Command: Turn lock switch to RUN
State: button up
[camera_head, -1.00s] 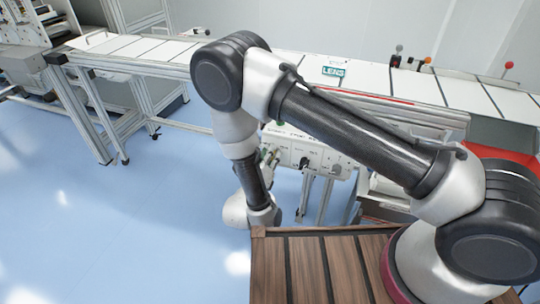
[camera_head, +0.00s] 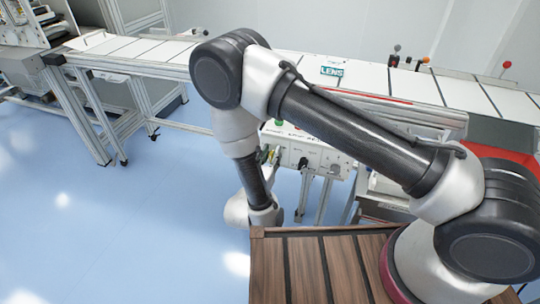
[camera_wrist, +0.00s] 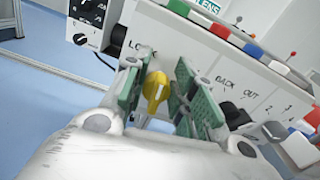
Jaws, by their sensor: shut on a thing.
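The lock switch is a yellow knob (camera_wrist: 155,90) on a white panel, below a partly hidden label starting "LO" in the wrist view. My gripper (camera_wrist: 160,94) has green-padded fingers, one on each side of the knob, and is shut on it. The knob's pointer looks tilted from straight up. The position marks around the knob, RUN among them, are hidden or too small to read. In the head view my gripper (camera_head: 268,155) is at the left end of the white control box (camera_head: 318,158), and the yellow knob is too small to make out clearly.
Right of the knob are a black knob (camera_wrist: 236,114) under "BACK OUT" and several coloured buttons. A box with a black dial (camera_wrist: 81,39) stands at upper left. A long white conveyor table (camera_head: 375,80) runs behind the control box. The blue floor at left is clear.

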jog(key=m, duration=0.5)
jog(key=shift+s+d+m, duration=0.15)
jog(key=shift+d+m, duration=0.15)
jog(key=m, duration=0.4)
jog(key=shift+s+d+f+m, duration=0.1)
jog(key=shift+d+f+m, duration=0.15)
jog(key=shift+m, duration=0.15)
jog(key=o, duration=0.9)
jog(key=shift+r, duration=0.1)
notch_tip(320, 180, up, 10)
jog(key=shift+f, duration=0.1)
